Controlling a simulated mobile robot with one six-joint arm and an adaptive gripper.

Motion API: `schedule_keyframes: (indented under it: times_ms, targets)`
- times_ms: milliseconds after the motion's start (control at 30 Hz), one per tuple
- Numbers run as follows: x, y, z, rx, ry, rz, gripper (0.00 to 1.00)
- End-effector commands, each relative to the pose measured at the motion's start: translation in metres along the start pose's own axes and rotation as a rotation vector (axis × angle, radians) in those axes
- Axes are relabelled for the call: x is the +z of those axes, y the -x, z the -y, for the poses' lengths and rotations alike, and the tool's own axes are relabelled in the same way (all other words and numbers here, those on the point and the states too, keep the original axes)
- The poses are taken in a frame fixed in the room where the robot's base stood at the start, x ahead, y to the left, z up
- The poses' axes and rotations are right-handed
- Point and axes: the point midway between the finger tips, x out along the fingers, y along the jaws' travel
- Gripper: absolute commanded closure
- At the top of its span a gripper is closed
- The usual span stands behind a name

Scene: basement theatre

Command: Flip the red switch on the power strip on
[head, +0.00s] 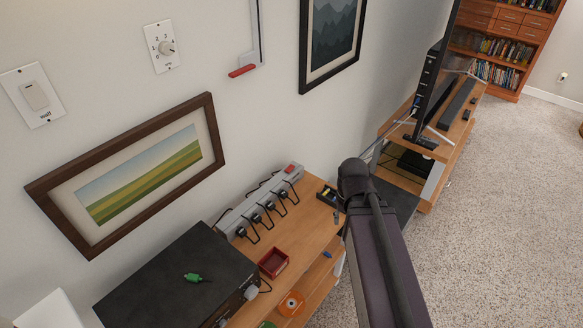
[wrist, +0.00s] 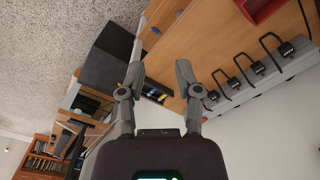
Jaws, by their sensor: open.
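The grey power strip (head: 232,222) lies along the wall at the back of a wooden bench in the head view. Several black plugs with cords sit in it. Its red switch (head: 291,169) is at the far right end; whether it is on or off I cannot tell. In the wrist view the strip (wrist: 262,87) runs along the right side, and the red switch does not show. My gripper (wrist: 160,73) is open and empty in the wrist view, its fingers apart over the bench area. In the head view my arm stands right of the strip, and the fingers cannot be made out.
A red-handled lever (head: 242,71) and framed pictures hang on the wall. Carpet (head: 500,200) is open at right.

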Motion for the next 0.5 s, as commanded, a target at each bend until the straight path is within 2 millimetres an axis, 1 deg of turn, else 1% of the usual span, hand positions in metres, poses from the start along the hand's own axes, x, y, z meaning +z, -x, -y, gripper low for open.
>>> schedule_keyframes:
  times_ms: [33, 67, 100, 167, 267, 367, 467, 500]
  targets:
    - [-0.005, -0.002, 0.001, -0.005, 0.009, -0.005, 0.87]
    - [-0.007, -0.003, 0.002, -0.009, 0.016, -0.010, 0.95]
    - [-0.012, -0.004, 0.003, -0.016, 0.028, -0.016, 1.00]
    - [-0.021, -0.007, 0.006, -0.029, 0.053, -0.030, 1.00]
    - [-0.043, -0.013, 0.012, -0.058, 0.113, -0.064, 1.00]
    - [-0.071, -0.020, 0.019, -0.094, 0.190, -0.114, 1.00]
    - [-0.104, -0.027, 0.029, -0.132, 0.281, -0.177, 1.00]
    - [-0.118, -0.030, 0.032, -0.148, 0.319, -0.206, 1.00]
